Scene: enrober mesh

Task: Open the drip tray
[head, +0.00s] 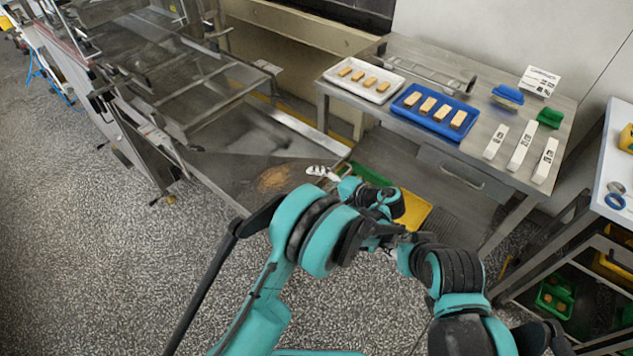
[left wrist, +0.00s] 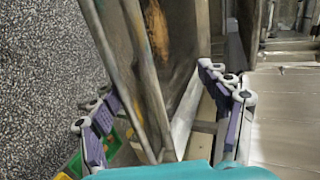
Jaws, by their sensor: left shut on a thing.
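The drip tray (head: 225,172) is a grey metal pan with a brown residue patch, low at the enrober's front. In the left wrist view the drip tray (left wrist: 128,62) runs between my fingers, with the brown patch beyond. My left gripper (head: 322,174), with white fingers, is at the tray's right end. In the left wrist view the left gripper (left wrist: 160,105) has purple-padded fingers either side of the tray's end, shut on it. The exact contact is hard to see. My right arm shows at lower right, but I cannot make out its gripper.
The enrober (head: 190,85) with its mesh frames stands behind the tray. A steel table (head: 470,90) at right holds a white tray (head: 340,86) and a blue tray (head: 408,113) of bars. Green and yellow bins (head: 413,212) sit below. The speckled floor (head: 90,240) at left is clear.

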